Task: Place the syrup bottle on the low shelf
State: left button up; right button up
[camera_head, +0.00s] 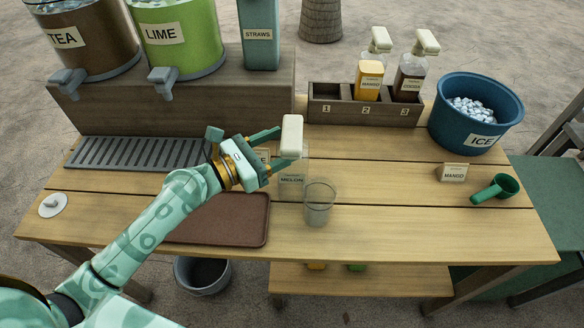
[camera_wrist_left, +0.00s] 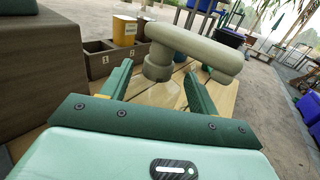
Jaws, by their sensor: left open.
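A clear syrup bottle labelled MELON (camera_head: 291,183) stands on the wooden table, with a cream pump head (camera_head: 292,134) on top. The pump head also shows large in the left wrist view (camera_wrist_left: 200,52). My left gripper (camera_head: 282,149) is open, its fingers at the upper part of the bottle. In the left wrist view the fingers (camera_wrist_left: 160,85) stand apart on either side of the bottle's neck. Contact cannot be told. The low shelf (camera_head: 375,283) is under the table's front edge, with small yellow and green things partly hidden at its back.
A clear cup (camera_head: 319,203) stands close right of the bottle, and a brown tray (camera_head: 225,220) lies to its left. A numbered rack (camera_head: 335,115) holds mango and cocoa bottles.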

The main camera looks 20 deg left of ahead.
pick_arm(q)
jog(key=x, duration=0.4)
jog(key=shift+w+r, duration=0.1)
jog(key=shift+r, duration=0.05)
jog(key=shift+c, duration=0.3)
grip_shut()
jog(key=shift+r, duration=0.15)
